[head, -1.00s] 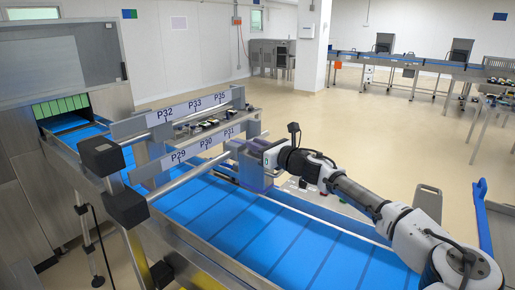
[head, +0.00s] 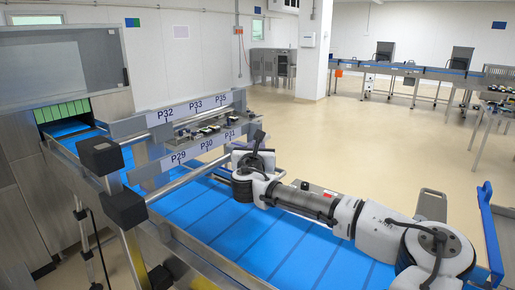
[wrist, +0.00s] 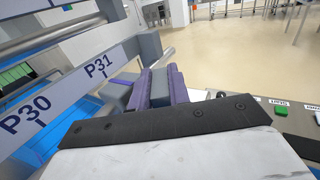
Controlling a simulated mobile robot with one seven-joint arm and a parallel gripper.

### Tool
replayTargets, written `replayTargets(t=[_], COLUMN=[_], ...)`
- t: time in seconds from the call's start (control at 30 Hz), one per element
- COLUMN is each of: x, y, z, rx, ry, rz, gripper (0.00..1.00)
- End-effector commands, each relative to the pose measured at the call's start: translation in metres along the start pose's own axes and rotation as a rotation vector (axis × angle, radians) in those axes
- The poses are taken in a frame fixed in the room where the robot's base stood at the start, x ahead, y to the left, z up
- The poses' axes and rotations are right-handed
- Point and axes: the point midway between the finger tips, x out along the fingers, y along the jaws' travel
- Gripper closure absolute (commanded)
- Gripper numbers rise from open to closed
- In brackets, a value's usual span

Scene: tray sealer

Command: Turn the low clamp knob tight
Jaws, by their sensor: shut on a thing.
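My gripper (wrist: 152,84) shows in the wrist view as purple fingers reaching away from the camera, beside the P31 end of the lower label rail (wrist: 66,88). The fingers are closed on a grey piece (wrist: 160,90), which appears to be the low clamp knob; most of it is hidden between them. A grey block (wrist: 150,47) stands just beyond the fingertips. In the head view my wrist covers the gripper and the knob, at the right end of the lower rail (head: 196,149). The knob's turn angle and tightness cannot be read.
The blue conveyor belt (head: 200,215) runs beneath the rails and my arm. An upper rail (head: 190,108) labelled P32 to P35 lies behind. Black end blocks (head: 100,156) stand at the left. A panel with a green button (wrist: 281,110) is at right. Open floor lies beyond.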

Motion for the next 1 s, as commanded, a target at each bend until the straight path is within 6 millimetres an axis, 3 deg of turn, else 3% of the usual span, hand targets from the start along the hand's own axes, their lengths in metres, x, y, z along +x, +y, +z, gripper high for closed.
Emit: replayTargets(t=[0.5,1.0], x=[0.0011,0.0015], y=[0.004,0.0028], z=[-0.0014,-0.0002], rx=[0.002,0.0], ry=[0.001,0.0], rz=[-0.408,-0.538], gripper=[1.0,1.0])
